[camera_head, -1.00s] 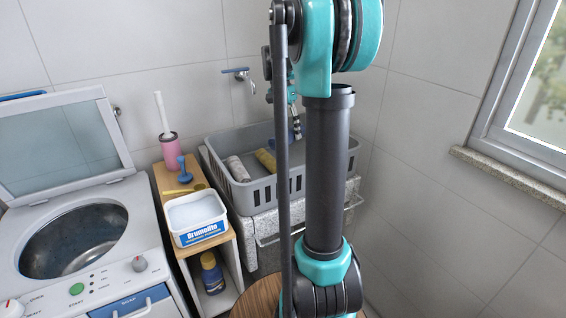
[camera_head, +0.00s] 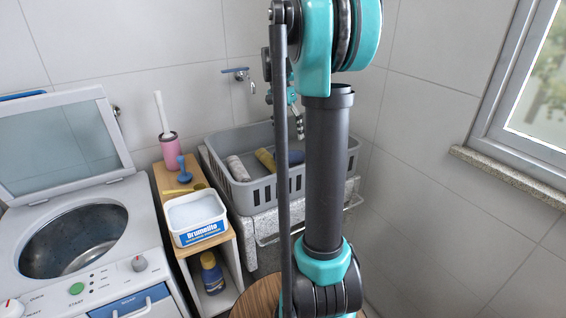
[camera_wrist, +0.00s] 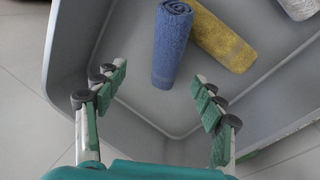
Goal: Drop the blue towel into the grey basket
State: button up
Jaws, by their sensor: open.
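The blue towel (camera_wrist: 171,46) is rolled up and lies in the grey basket (camera_wrist: 72,62), on the basket's floor, in the wrist view. In the head view the blue towel (camera_head: 296,157) shows partly behind my arm, inside the grey basket (camera_head: 262,190). My gripper (camera_wrist: 164,100) is open and empty above the basket, its fingers apart and clear of the towel. In the head view my gripper (camera_head: 299,124) is partly hidden by my arm, over the basket's back part.
A yellow towel (camera_wrist: 222,35) and a whitish towel (camera_wrist: 300,8) lie beside the blue one; they also show in the head view. The basket sits on a stone sink (camera_head: 268,222). A white tub (camera_head: 197,216) and a pink brush holder (camera_head: 170,150) stand left.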

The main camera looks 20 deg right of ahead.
jog(key=v, duration=1.1)
jog(key=shift+r, duration=0.35)
